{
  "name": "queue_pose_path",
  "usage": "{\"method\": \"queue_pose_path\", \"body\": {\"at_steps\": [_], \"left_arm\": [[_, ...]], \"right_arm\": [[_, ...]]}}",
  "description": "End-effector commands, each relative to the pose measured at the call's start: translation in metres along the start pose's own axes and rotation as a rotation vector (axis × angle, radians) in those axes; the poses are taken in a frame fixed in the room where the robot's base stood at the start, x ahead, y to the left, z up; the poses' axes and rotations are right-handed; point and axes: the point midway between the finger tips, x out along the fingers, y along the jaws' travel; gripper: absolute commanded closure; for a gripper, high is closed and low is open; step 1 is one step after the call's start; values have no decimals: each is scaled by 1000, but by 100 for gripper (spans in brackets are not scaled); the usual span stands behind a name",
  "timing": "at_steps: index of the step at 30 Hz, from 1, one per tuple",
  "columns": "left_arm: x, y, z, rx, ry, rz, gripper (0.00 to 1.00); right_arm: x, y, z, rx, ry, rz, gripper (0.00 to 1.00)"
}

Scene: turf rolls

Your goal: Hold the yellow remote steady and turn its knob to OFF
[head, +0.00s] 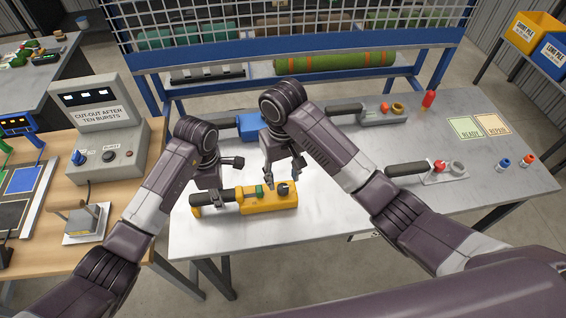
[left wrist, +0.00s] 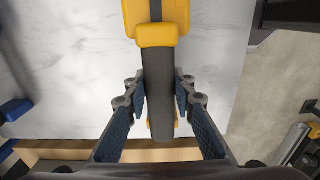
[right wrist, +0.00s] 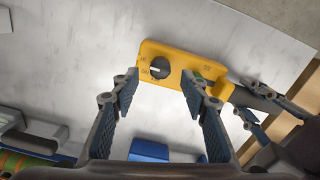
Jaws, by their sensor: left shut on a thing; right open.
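The yellow remote (head: 268,199) lies on the bench near its left front, with a dark handle (left wrist: 159,95) at its left end. My left gripper (head: 208,194) is shut on that handle; its fingers (left wrist: 160,92) sit on both sides of it. The dark round knob (right wrist: 159,68) is on the remote's top face, with a pale mark and small labels around it too small to read.
A blue object (head: 249,126) lies behind my arms. Other dark-handled tools (head: 407,169) and small red and blue pieces lie right. A grey control box (head: 103,128) stands on the wooden table at left. Green rolls (head: 330,62) sit on the rack behind.

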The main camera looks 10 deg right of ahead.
Motion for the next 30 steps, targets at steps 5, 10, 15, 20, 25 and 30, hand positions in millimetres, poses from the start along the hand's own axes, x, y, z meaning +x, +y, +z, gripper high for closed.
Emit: {"method": "queue_pose_path", "body": {"at_steps": [5, 10, 15, 20, 25, 30], "left_arm": [[2, -1, -1, -1, 2, -3, 100], [2, -1, -1, -1, 2, -3, 100], [2, -1, -1, -1, 2, -3, 100], [2, -1, -1, -1, 2, -3, 100], [2, -1, -1, -1, 2, -3, 100], [2, -1, -1, -1, 2, -3, 71]], "right_arm": [[-39, 2, -2, -3, 8, 6, 59], [-59, 2, -1, -1, 6, 4, 59], [-72, 1, 0, -1, 3, 1, 59], [-76, 0, 0, 0, 1, 0, 59], [-75, 0, 0, 0, 1, -1, 59], [-75, 0, 0, 0, 1, -1, 59]]}}
